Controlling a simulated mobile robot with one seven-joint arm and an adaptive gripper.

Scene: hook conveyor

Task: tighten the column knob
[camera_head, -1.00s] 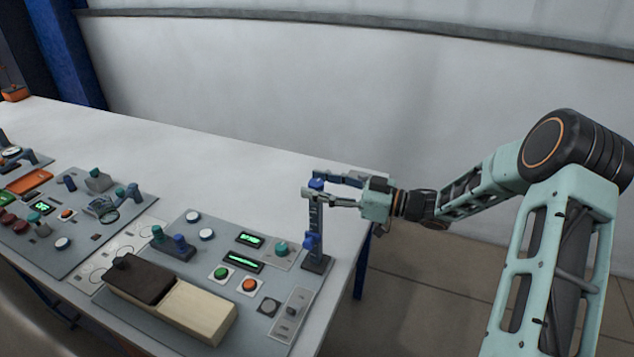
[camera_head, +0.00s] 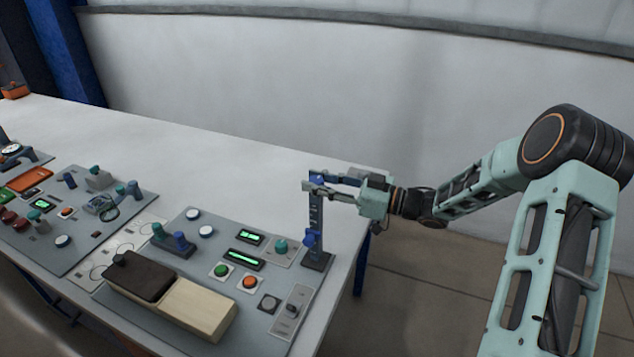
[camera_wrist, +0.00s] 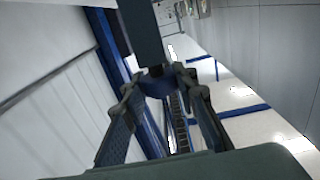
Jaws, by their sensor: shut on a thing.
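A dark upright column (camera_head: 315,215) stands on a small base at the right end of the near panel. A blue knob (camera_head: 318,181) sits near its top, and a second blue part (camera_head: 311,239) is lower down. My gripper (camera_head: 314,182) reaches in from the right at the column's upper end, one finger on each side of the upper knob. In the wrist view, the fingertips (camera_wrist: 158,84) close on the blue knob (camera_wrist: 156,86), which sits against the dark column (camera_wrist: 140,30). The fingers hide part of the knob in the head view.
The near panel (camera_head: 205,268) carries buttons, small green displays and a brown-and-cream box (camera_head: 170,295). Another panel (camera_head: 75,243) with several controls lies to the left. The white table (camera_head: 180,150) is clear behind them, and its right edge is close to the column.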

